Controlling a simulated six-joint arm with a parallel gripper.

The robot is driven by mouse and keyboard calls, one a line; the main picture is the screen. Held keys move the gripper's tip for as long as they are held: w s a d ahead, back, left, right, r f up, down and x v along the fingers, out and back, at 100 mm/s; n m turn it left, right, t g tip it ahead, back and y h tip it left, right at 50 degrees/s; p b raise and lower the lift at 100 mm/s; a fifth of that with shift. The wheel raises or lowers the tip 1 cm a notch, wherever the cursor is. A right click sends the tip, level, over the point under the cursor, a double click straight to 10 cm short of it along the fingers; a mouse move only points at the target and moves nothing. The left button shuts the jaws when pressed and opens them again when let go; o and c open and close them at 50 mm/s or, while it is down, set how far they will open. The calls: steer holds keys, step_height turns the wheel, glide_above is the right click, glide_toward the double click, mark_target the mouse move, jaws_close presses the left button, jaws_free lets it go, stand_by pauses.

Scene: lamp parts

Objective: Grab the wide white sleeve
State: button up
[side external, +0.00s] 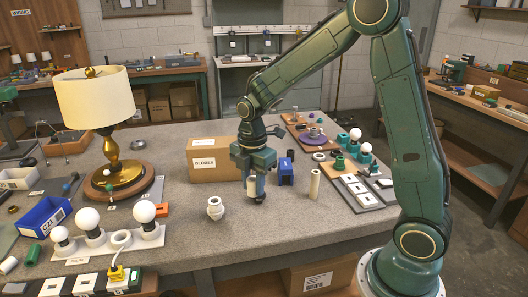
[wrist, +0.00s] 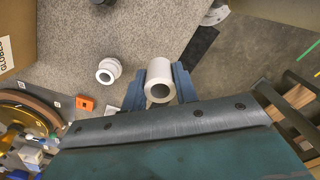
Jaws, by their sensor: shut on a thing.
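The wide white sleeve (wrist: 159,70) is a short, hollow white cylinder with its dark open end facing the wrist camera. My gripper (wrist: 160,85) is shut on it, with one blue-grey finger on each side. In the side external view my gripper (side external: 256,196) points down near the front middle of the bench. The sleeve (side external: 251,187) shows there as a small white patch, partly covered by the fingers. I cannot tell whether its lower end touches the bench.
A white ribbed fitting (side external: 215,208) stands left of my gripper. A blue part (side external: 286,172) and a slim cream tube (side external: 314,184) stand to the right. A cardboard box (side external: 213,163) is behind. A lamp (side external: 97,110) and bulbs (side external: 144,211) fill the left side.

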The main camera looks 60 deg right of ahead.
mark_target(253, 178)
step_height(253, 178, up, 7)
steer(key=shift+r, duration=0.1)
stand_by(0.7)
